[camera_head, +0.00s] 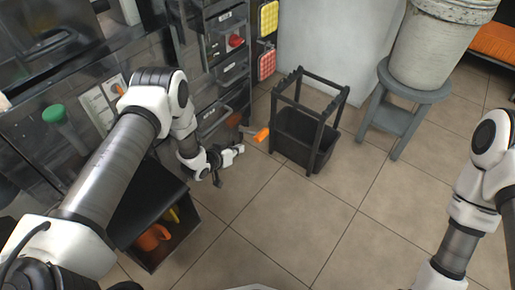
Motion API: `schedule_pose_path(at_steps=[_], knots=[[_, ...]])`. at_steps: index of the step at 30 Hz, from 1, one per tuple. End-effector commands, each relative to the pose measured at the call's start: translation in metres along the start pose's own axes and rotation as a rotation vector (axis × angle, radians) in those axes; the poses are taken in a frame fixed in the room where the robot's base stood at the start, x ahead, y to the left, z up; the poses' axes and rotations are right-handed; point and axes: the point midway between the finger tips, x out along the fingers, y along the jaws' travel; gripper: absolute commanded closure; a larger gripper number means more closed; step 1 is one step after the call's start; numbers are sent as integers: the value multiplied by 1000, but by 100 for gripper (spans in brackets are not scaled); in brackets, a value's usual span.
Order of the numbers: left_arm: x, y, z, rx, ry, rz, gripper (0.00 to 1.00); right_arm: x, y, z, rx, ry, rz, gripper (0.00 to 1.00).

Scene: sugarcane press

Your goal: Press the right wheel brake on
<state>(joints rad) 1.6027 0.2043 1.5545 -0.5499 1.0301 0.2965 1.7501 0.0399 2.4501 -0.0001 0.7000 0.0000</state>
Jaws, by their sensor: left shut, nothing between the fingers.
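An orange brake pedal (261,134) sticks out near the floor at the right lower corner of the dark metal press cart (224,70). A reddish-brown round part, perhaps the wheel (233,120), shows just behind it. My left gripper (231,157) is low over the floor, to the left of and nearer than the pedal. It is shut and empty, with a small visible gap between it and the pedal. Whether it is level with the pedal is hard to tell. My right arm (463,215) shows at the right edge, but its gripper is outside the view.
A black bin in a dark frame (310,125) stands close right of the pedal. A whitish bucket (436,45) sits on a grey stool (398,105) farther right. A dark open box (158,240) with orange things is at lower left. The tiled floor (300,215) in front is clear.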

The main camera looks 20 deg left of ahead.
Motion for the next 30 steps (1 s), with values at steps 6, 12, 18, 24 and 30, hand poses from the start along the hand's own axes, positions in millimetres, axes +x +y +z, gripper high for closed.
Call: schedule_pose_path(at_steps=[6,12,18,24,30], knots=[[66,-38,10,69,184,87,100,87,1,0,0,-1,0,60],[75,-45,-1,94,237,118,100,96,1,0,0,0,0,60],[74,-44,-3,94,237,118,100,94,1,0,0,1,0,60],[81,-43,-2,95,237,119,100,100,1,0,0,0,0,60],[115,-40,-6,98,239,120,100,124,1,-1,2,1,0,60]])
